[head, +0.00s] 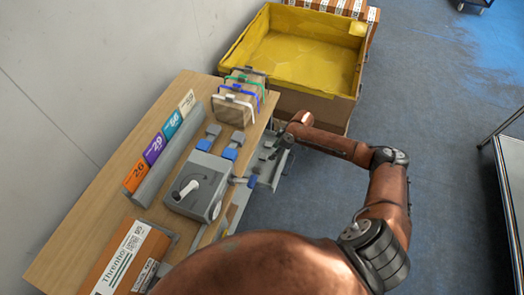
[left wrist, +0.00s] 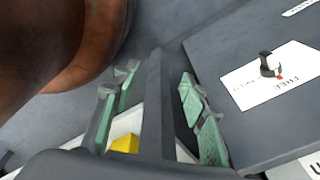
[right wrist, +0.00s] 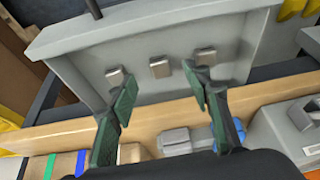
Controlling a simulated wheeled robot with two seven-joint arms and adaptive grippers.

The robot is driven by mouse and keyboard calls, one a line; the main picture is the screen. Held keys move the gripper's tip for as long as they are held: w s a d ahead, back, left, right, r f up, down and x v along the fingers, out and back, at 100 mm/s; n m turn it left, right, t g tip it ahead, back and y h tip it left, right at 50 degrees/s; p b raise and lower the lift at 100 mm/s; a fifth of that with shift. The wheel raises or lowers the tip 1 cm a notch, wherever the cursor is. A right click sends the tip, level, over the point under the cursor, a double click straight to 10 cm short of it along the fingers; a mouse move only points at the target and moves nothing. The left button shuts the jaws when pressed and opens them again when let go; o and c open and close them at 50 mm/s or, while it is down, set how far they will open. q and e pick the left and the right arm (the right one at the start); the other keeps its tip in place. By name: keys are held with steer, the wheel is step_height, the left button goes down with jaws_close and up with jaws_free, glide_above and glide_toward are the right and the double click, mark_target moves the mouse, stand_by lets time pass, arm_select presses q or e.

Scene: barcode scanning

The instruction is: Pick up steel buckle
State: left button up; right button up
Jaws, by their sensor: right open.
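Three small steel pieces, which look like the steel buckles, lie apart in a grey tray (right wrist: 85,45) in the right wrist view: a left one (right wrist: 118,77), a middle one (right wrist: 160,67) and a right one (right wrist: 205,57). My right gripper (right wrist: 162,92) is open and empty above the tray's near side, its right finger close to the right piece; contact cannot be told. In the head view my right gripper (head: 283,138) is over the tray beside the table. My left gripper (left wrist: 157,108) shows only in the left wrist view, fingers apart, with no object clearly held.
Blue-and-grey parts (head: 230,152) and a grey machine (head: 195,187) stand on the wooden table (head: 90,222). A yellow-lined crate (head: 300,60) is beyond. Blue floor (head: 440,130) is open at right.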

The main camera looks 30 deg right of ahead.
mark_target(266, 157)
steer(key=shift+w+a+f, duration=0.35)
steer(key=shift+w+f, duration=0.25)
steer(key=shift+x, duration=1.1)
steer(key=x, duration=0.2)
steer(key=shift+f, duration=0.4)
steer(key=shift+w+a+f, duration=0.1)
steer(key=shift+a+f, duration=0.05)
steer(key=shift+f, duration=0.35)
steer(key=shift+c, duration=0.4)
steer(key=shift+a, duration=0.1)
steer(key=c, duration=1.1)
arm_select(q)
steer(key=shift+s+a+f, duration=0.1)
steer(key=shift+s+f, duration=0.1)
steer(key=shift+s, duration=0.4)
arm_select(e)
jaws_close()
arm_select(q)
steer(key=shift+w, duration=0.15)
arm_select(e)
steer(key=shift+r, duration=0.15)
